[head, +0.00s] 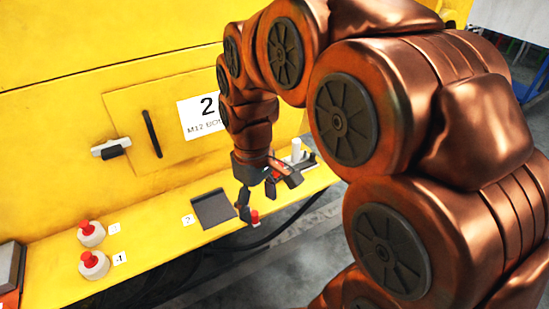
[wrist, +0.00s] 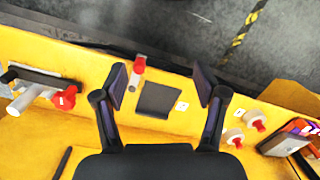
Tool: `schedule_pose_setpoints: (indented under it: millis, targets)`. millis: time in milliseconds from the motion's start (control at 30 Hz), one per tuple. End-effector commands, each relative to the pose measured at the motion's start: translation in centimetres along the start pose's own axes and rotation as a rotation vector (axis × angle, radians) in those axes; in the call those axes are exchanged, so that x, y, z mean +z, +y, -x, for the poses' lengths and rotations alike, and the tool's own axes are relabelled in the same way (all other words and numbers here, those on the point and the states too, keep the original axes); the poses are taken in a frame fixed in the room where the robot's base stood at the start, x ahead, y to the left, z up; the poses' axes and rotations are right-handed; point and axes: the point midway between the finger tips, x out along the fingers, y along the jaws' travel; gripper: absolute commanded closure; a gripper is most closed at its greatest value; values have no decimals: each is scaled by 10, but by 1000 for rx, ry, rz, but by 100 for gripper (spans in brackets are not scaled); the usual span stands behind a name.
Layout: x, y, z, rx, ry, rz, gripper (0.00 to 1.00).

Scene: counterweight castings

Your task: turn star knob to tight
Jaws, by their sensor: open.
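A red lobed knob, which looks like the star knob (wrist: 64,98), sits on a white and grey fitting at the left of the wrist view. In the head view, red (head: 279,164) shows there beside a white post, partly hidden by my gripper. My gripper (head: 268,196) is open and empty above the yellow ledge. In the wrist view its fingers (wrist: 161,86) stand apart over the ledge, to the right of the lobed knob and not touching it. A smaller red-topped white piece (wrist: 138,70) lies just inside the left finger; whether they touch is unclear.
A dark plate (head: 213,208) lies on the yellow ledge. Two red knobs on white bases (head: 91,234) (head: 94,264) stand farther left. A yellow wall with a black-handled panel (head: 152,134) rises behind. Grey floor lies beyond the ledge's edge.

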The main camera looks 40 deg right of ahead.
Motion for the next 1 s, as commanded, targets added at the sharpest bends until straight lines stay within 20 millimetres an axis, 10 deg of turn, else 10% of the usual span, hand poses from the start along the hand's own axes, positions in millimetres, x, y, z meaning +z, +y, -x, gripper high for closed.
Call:
schedule_pose_setpoints:
  millis: [600,1000]
  targets:
    - [-100,181,12,48,68,348,29]
    - [-107,206,-4,57,72,393,29]
